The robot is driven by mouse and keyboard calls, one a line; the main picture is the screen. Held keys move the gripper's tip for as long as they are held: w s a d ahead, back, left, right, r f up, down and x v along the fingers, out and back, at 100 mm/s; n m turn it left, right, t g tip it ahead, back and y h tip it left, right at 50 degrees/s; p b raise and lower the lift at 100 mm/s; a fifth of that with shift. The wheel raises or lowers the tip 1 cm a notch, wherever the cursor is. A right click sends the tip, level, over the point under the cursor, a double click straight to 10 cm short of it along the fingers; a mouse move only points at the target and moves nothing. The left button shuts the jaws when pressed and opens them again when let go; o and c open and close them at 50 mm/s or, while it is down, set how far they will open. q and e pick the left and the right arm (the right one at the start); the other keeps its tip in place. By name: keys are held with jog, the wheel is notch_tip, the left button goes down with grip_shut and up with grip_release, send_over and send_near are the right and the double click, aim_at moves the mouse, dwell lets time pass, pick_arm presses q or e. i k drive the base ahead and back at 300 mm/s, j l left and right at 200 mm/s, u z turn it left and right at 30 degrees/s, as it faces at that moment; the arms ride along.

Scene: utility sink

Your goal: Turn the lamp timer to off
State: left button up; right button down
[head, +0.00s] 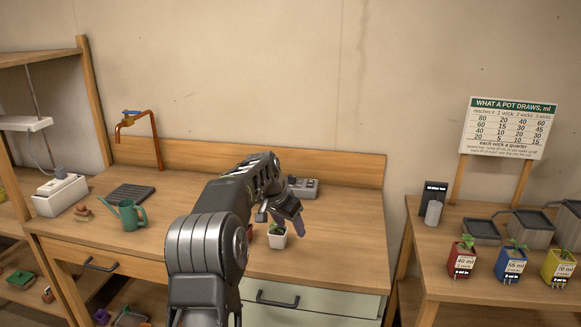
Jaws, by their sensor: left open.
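A white box (60,195) with a grey cord running up toward a white lamp (25,123) stands at the far left; it looks like the lamp timer, but its dial setting is too small to read. My left gripper (281,218) is open at the middle of the wooden counter, pointing down, far to the right of the white box. My right gripper is out of view.
A grey box (303,187) sits behind my gripper, partly hidden. A green watering can (127,214), a dark tray (131,192) and a copper tap pipe (156,140) are at the counter's left. Coloured pots (511,264) stand on the right table. My forearm hides the counter's middle.

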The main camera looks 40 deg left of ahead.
aim_at(292, 179)
jog(key=i+j, duration=0.35)
jog(key=j, duration=0.15)
jog(key=i+j, duration=0.75)
jog(key=j, duration=0.25)
